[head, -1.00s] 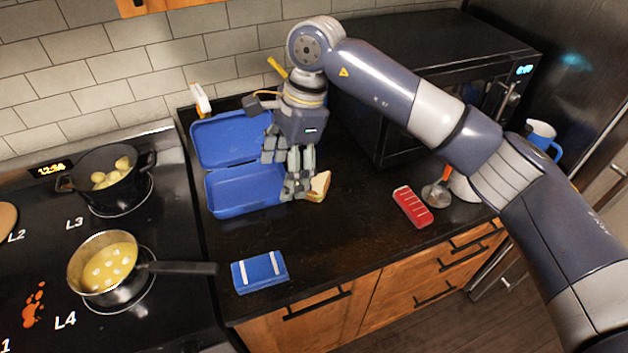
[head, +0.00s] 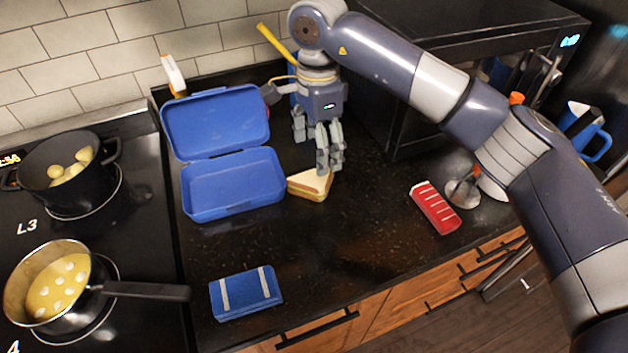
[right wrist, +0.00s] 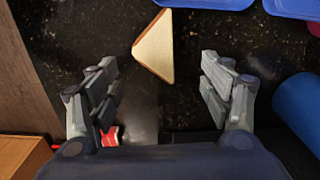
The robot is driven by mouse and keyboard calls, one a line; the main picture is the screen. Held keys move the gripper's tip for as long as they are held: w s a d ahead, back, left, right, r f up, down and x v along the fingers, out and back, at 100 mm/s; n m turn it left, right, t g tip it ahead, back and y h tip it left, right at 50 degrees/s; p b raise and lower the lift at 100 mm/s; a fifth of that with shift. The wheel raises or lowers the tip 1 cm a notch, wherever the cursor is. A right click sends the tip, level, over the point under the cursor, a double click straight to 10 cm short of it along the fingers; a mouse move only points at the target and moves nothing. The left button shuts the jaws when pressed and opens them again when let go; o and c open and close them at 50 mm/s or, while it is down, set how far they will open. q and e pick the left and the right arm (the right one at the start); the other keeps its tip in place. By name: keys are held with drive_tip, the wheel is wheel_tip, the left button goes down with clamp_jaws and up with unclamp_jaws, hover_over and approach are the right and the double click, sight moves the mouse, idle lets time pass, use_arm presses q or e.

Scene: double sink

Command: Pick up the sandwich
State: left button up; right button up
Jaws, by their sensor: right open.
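The sandwich (head: 311,185) is a triangular half lying on the dark counter, just right of the open blue lunchbox (head: 233,183). My right gripper (head: 318,158) hangs above and slightly behind the sandwich in the head view. In the right wrist view, the sandwich (right wrist: 155,48) lies ahead of the gap between the spread fingers of my right gripper (right wrist: 162,88). The fingers are open and empty, and they appear apart from the sandwich. My left gripper is not in view.
A closed blue box with white stripes (head: 246,293) lies near the counter's front edge. A red striped item (head: 435,207) lies to the right. The stove with a black pot (head: 68,172) and a saucepan (head: 58,290) is at left. A microwave (head: 440,60) stands behind my right arm.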

sight(316, 179)
drive_tip(key=f, duration=0.3)
drive_tip(key=shift+s+p, duration=0.35)
drive_tip(key=f, duration=0.1)
drive_tip(key=f+p, duration=0.1)
drive_tip(key=f, duration=0.1)
drive_tip(key=f+p, duration=0.1)
drive_tip(key=shift+s+a+f, duration=0.1)
drive_tip(key=shift+s+f, duration=0.2)
drive_tip(key=shift+s, duration=0.05)
drive_tip(key=shift+w+f, duration=0.1)
drive_tip(key=shift+f, duration=0.45)
drive_tip(key=c, duration=0.7)
